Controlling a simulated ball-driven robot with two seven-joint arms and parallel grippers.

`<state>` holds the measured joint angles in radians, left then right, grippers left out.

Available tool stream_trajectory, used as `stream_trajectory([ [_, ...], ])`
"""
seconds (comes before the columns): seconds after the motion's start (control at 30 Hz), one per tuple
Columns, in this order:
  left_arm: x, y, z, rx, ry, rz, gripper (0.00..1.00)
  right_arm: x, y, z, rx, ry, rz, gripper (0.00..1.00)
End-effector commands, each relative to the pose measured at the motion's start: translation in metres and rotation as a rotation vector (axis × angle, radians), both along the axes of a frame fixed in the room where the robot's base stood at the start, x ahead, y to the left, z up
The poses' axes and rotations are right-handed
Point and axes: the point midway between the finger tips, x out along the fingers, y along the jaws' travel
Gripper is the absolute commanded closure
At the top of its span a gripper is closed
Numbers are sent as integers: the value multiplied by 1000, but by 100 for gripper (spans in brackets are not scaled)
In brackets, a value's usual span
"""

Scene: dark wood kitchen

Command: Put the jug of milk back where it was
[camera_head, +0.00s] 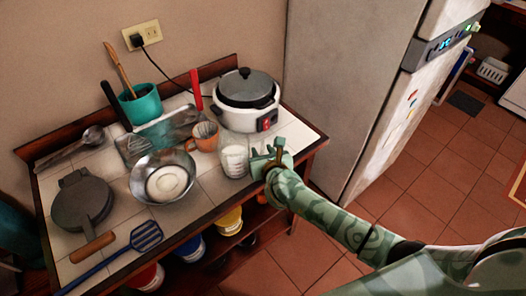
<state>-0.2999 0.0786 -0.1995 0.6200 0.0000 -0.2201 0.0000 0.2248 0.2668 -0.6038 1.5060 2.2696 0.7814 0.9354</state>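The jug of milk (235,160) is a clear jug with white milk inside. It stands upright on the tiled table near its front right edge, in front of the rice cooker. My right gripper (268,158) is at the right side of the jug, close against it. Its fingers are small and overlap each other in the picture, so I cannot tell whether they are closed on the jug's handle. The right arm comes in from the lower right. My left gripper is not in view.
A blue spatula (121,246), waffle iron (84,203) and teal pot (141,106) are further left. The fridge (345,85) stands right of the table.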

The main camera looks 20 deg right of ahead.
Motion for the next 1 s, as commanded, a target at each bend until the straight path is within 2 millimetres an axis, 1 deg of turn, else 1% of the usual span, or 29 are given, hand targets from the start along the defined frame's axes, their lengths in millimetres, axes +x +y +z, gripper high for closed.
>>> stream_trajectory([
  [0.17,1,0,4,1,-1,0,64,-1,0,5,0,0,0,68],
  [0.27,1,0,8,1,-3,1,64,-15,0,9,0,1,0,68],
  [0.5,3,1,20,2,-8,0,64,-67,3,32,2,1,1,68],
  [0.6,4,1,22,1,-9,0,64,-86,4,39,2,2,1,68],
  [0.7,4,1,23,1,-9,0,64,-100,4,45,1,1,1,68],
  [0.83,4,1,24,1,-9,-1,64,-109,4,48,-1,0,0,68],
  [1.0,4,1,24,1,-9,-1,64,-111,4,49,-1,0,-1,68],
])
